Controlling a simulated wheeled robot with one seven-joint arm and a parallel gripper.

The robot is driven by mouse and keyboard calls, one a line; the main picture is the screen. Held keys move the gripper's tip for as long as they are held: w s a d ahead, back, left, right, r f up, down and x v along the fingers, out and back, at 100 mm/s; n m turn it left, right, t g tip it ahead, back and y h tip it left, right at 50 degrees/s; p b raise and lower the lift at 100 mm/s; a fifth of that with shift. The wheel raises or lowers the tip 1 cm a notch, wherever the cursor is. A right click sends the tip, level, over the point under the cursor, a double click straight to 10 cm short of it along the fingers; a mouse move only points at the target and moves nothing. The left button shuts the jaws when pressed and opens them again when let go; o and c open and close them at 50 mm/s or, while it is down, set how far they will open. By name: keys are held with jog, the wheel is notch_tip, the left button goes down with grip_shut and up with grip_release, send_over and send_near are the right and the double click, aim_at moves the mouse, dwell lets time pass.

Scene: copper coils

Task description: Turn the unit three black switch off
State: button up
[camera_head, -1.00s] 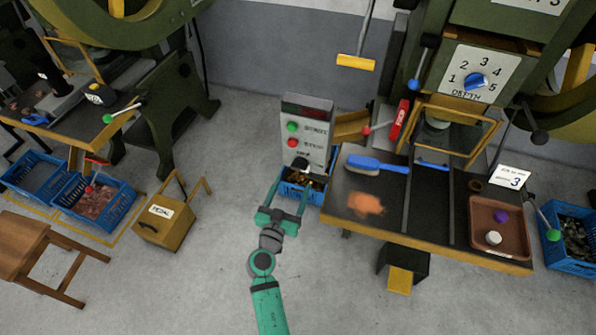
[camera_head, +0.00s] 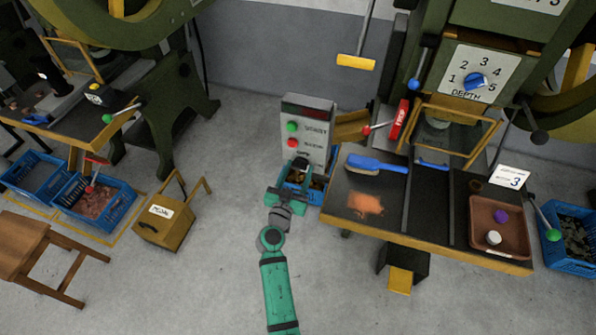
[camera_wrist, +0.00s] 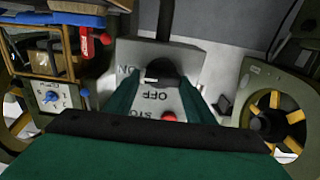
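The grey control box (camera_head: 318,112) has a green button (camera_head: 292,126), a red button (camera_head: 293,142) and a black switch (camera_head: 301,161) low on its face. In the wrist view, where the lettering is upside down, the black switch (camera_wrist: 165,72) has a white mark pointing left toward ON. The OFF label (camera_wrist: 155,96) lies just below it. My gripper (camera_head: 290,180) is at the switch, with teal fingers apart on either side of it. The wrist view shows my gripper (camera_wrist: 158,80) open, its fingertips beside the knob; contact cannot be told.
The work table (camera_head: 430,222) to the right carries a blue brush (camera_head: 374,163), a tray (camera_head: 518,240) and a sign (camera_head: 512,176) reading 3.

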jog(key=shift+n, duration=0.3)
jog(key=n, duration=0.3)
jog(key=shift+a+n, duration=0.15)
jog(key=shift+n, duration=0.25)
jog(key=n, duration=0.4)
jog(key=shift+n, duration=0.3)
jog(key=n, duration=0.4)
jog(key=shift+a+f, duration=0.1)
jog(key=shift+f+n, duration=0.1)
jog(key=shift+n, duration=2.3)
jog(key=o, duration=1)
jog(key=shift+o, duration=0.2)
